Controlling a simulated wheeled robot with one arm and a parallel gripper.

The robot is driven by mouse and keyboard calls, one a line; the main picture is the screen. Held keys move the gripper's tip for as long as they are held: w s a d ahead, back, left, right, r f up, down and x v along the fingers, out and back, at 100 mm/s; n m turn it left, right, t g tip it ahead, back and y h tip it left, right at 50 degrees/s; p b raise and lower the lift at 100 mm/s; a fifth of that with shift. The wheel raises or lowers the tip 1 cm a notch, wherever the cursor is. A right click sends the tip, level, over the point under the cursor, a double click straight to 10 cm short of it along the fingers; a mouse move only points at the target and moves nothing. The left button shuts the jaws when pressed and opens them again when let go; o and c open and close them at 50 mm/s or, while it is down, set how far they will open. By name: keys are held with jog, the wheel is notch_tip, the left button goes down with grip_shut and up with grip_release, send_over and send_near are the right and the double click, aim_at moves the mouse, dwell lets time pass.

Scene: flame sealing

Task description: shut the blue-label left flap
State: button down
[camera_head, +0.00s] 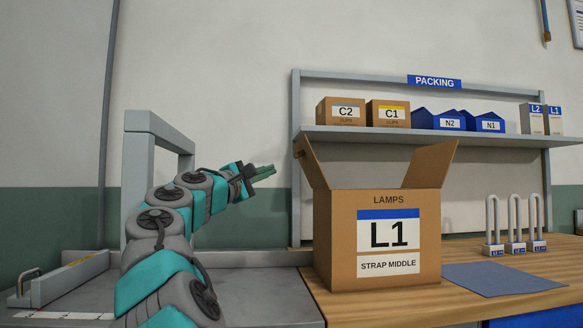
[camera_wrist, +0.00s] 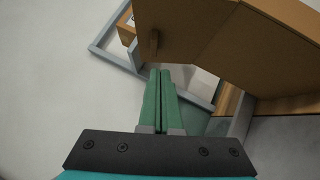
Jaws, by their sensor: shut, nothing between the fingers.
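The carton (camera_head: 378,240) with the blue-striped L1 label (camera_head: 386,230) stands upright at the left end of the wooden bench. Its left flap (camera_head: 312,163) stands up and leans outward to the left. Its right flap (camera_head: 432,165) stands up and leans outward to the right. My gripper (camera_head: 272,171) is left of the left flap, about level with it, shut and empty. In the wrist view my green fingers (camera_wrist: 160,72) are together, and a large brown cardboard panel (camera_wrist: 190,30) fills the upper right. I cannot tell whether the fingertips touch it.
A shelf (camera_head: 430,135) behind holds small boxes and blue bins (camera_head: 487,121). Several U-shaped locks (camera_head: 515,225) and a blue mat (camera_head: 503,277) are right of the carton. A grey frame (camera_head: 138,180) stands behind my arm on the left.

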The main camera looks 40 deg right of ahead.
jog(key=r, duration=0.1)
jog(key=p, duration=0.2)
send_near(295, 155)
jog(key=w+d, duration=0.1)
jog(key=d, duration=0.3)
jog(key=shift+w+d+r+n, duration=0.3)
jog(key=shift+d+r, duration=0.1)
jog(key=shift+r, duration=0.25)
jog(key=shift+w+d, duration=0.1)
jog(key=shift+d, duration=0.35)
jog(key=shift+r, duration=0.1)
